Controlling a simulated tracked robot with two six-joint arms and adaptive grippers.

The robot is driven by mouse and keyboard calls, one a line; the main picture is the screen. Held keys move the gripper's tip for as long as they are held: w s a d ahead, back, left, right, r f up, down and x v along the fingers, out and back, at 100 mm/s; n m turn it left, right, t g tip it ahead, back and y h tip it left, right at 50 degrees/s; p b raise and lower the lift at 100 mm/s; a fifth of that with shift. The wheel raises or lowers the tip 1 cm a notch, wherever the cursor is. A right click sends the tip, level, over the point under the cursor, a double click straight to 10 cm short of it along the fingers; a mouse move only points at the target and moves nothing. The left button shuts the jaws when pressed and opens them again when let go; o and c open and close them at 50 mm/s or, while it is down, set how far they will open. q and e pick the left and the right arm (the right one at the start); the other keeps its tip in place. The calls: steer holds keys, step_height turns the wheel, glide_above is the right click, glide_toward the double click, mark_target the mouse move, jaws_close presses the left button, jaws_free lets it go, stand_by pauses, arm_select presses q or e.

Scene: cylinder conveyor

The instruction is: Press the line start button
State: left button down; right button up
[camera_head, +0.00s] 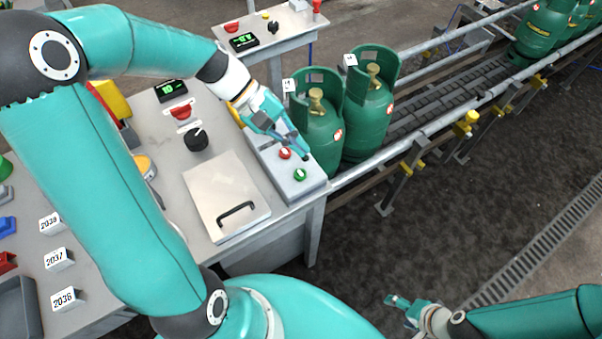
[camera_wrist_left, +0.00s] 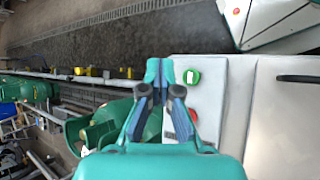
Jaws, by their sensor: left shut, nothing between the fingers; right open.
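A grey control box (camera_head: 277,174) sits at the right edge of the worktable. On its top are a red button (camera_head: 285,153) and, nearer to me, a green button (camera_head: 299,174). My left gripper (camera_head: 305,157) is shut and empty, its tips pointing down just beyond the green button. In the left wrist view the shut fingers (camera_wrist_left: 159,62) are left of the green button (camera_wrist_left: 191,77), apart from it in the picture. The red button (camera_wrist_left: 193,115) is partly hidden by a finger. My right gripper (camera_head: 403,303) is open and empty, low over the floor at the lower right.
Two green gas cylinders (camera_head: 368,116) stand on the conveyor (camera_head: 424,109) close behind the box. The worktable carries a metal lid with a black handle (camera_head: 227,195), a black knob (camera_head: 196,139) and number tags (camera_head: 63,299). Floor at the right is mostly clear.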

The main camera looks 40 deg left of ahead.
mark_target(298, 173)
arm_select(q)
steer(key=shift+f+b, duration=2.65)
steer(key=shift+f, duration=0.95)
steer(key=shift+f, duration=0.1)
steer(key=shift+f, duration=0.25)
steer(key=shift+f+b, duration=0.5)
steer(key=shift+b, duration=0.15)
steer(key=shift+r, duration=0.1)
steer(key=shift+r+p, duration=0.75)
steer(key=shift+r, duration=0.05)
steer(key=shift+r, duration=0.1)
steer(key=shift+r+p, duration=2.1)
steer(key=shift+r, duration=0.3)
